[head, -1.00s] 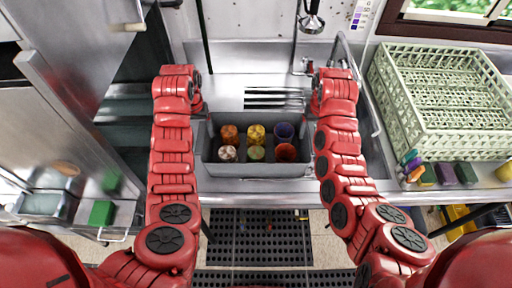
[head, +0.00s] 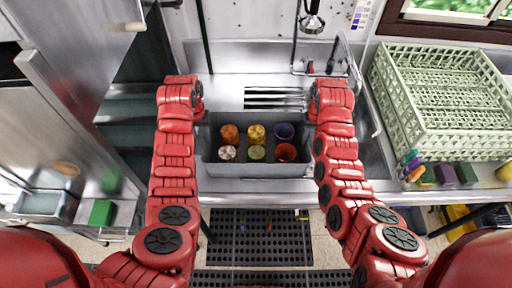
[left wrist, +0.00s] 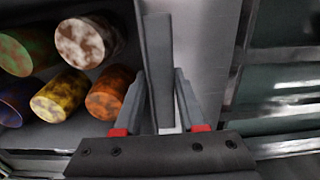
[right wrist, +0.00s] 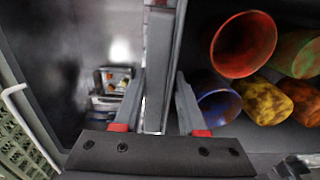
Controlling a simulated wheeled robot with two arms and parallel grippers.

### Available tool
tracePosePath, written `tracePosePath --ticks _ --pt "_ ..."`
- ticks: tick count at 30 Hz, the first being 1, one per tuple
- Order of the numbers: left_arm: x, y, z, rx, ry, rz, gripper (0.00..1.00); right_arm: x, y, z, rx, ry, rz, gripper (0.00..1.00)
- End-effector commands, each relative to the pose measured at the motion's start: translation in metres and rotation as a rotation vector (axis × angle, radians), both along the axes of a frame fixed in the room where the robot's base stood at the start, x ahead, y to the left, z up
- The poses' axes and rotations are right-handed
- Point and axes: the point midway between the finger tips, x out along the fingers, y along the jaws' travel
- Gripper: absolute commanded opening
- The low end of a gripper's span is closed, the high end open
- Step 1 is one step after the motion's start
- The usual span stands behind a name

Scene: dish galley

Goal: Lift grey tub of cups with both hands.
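The grey tub (head: 258,171) stands level at the sink counter in the head view. It holds several cups: orange (head: 229,133), yellow (head: 256,134), dark blue (head: 284,131), white-brown (head: 227,153), green (head: 256,153) and red (head: 286,152). My left gripper (left wrist: 160,78) is open, its fingers on either side of the tub's left wall (left wrist: 158,50). My right gripper (right wrist: 160,78) is open, its fingers on either side of the tub's right wall (right wrist: 158,50). In the head view my wrists hide most of both grippers. Finger contact with the walls cannot be told.
A pale green dish rack (head: 440,95) stands on the counter at the right, with markers and sponges (head: 445,174) before it. A faucet (head: 311,22) hangs behind the tub. A steel door panel (head: 75,100) stands at the left. A black mat (head: 260,238) lies on the floor.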

Motion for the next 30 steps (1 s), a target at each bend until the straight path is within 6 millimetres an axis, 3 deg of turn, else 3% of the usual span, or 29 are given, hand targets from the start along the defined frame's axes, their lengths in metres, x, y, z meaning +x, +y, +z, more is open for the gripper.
tracePosePath --ticks 1,4,30 --pt "0.0000 0.0000 0.0000 0.000 0.000 0.000 0.15 0.0000 -0.0001 0.0000 0.000 0.000 0.000 0.16" --pt "0.0000 0.0000 0.0000 0.000 0.000 0.000 0.00 0.0000 -0.0002 0.0000 0.000 0.000 0.000 0.00" --pt "0.0000 -0.0002 0.0001 0.000 0.000 0.000 0.00 -0.0001 0.0000 0.0000 -0.001 0.001 0.000 0.00"
